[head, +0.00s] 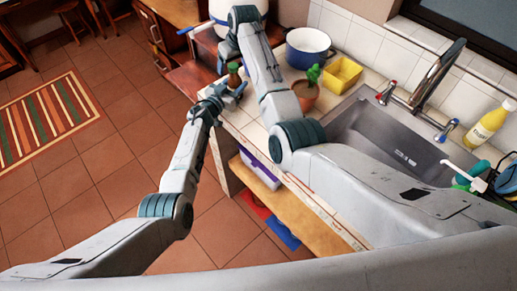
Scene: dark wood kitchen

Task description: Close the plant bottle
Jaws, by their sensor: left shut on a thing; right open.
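A small brown bottle (234,79) with a dark green top, which looks like the plant bottle, stands upright at the counter's left end. My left gripper (234,91) is shut around its lower part. My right arm reaches over the counter and bends down, with its wrist just above the bottle. My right gripper (229,63) is open near the bottle's top, largely hidden by its own wrist. Whether a cap is on the bottle or in the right gripper is too small to tell.
A potted cactus (306,93), a yellow container (342,75) and a blue-rimmed pot (308,50) stand behind my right forearm. The sink (385,140) and faucet (436,75) lie to the right, with a yellow bottle (487,125) beyond.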

